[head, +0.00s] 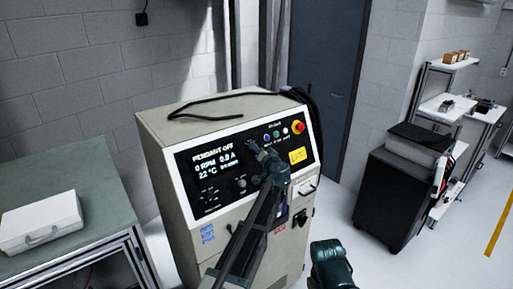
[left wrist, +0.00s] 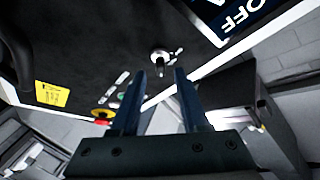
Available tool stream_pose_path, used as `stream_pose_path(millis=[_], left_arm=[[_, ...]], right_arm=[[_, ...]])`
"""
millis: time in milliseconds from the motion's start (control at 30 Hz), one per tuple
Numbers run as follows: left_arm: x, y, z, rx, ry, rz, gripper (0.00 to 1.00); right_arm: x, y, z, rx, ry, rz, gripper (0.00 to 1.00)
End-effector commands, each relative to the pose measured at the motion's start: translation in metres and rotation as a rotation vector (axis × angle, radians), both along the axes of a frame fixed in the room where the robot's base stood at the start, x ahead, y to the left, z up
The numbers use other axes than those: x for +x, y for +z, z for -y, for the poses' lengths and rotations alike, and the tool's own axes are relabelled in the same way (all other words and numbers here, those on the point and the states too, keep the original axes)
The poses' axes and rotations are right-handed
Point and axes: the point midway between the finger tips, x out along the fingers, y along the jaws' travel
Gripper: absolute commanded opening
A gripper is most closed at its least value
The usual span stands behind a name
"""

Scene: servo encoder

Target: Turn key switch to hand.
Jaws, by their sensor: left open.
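The key switch (left wrist: 160,57) is a round silver collar with a short dark key standing out of it, on the black control panel (head: 215,160). In the left wrist view it lies just beyond and between the fingertips of my left gripper (left wrist: 160,72). The fingers are apart and nothing is held; I see no contact with the key. In the head view my left gripper (head: 256,148) is at the panel, right of the lit display (head: 212,160), which reads "PENDANT OFF". The gripper hides the key switch there.
A red emergency button (head: 298,127) and small coloured buttons lie right of my left gripper, with a yellow label (head: 298,156) below. A black cable (head: 210,103) lies on the cabinet top. A bench with a white case (head: 40,222) stands left; a black cabinet (head: 390,195) stands right.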

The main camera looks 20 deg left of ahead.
Motion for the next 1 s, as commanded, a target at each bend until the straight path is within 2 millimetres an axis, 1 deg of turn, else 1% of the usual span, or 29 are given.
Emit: stream_pose_path(millis=[33, 100, 300, 400, 500, 633, 1000], left_arm=[[-0.014, 0.003, 0.007, 0.0, -0.001, 0.0, 0.45], [-0.027, 0.005, 0.016, 0.0, -0.001, 0.0, 0.45], [-0.062, 0.009, 0.039, -0.001, -0.002, 0.0, 0.45], [-0.075, 0.011, 0.048, 0.0, -0.001, 0.0, 0.45], [-0.084, 0.012, 0.055, 0.0, 0.0, 0.0, 0.45], [-0.092, 0.013, 0.061, 0.0, 0.0, 0.0, 0.45], [-0.094, 0.013, 0.063, 0.0, 0.001, 0.0, 0.45]], right_arm=[[0.0, 0.003, 0.0, 0.0, 0.0, 0.0, 0.5], [0.0, 0.005, 0.0, 0.0, 0.0, 0.0, 0.5], [0.0, 0.009, 0.0, 0.0, 0.001, 0.0, 0.5], [0.0, 0.011, 0.0, 0.0, 0.001, -0.001, 0.5], [0.0, 0.012, 0.0, 0.0, 0.001, -0.001, 0.5], [0.0, 0.013, 0.0, 0.0, 0.001, -0.001, 0.5], [0.0, 0.013, 0.0, 0.0, 0.001, -0.001, 0.5]])
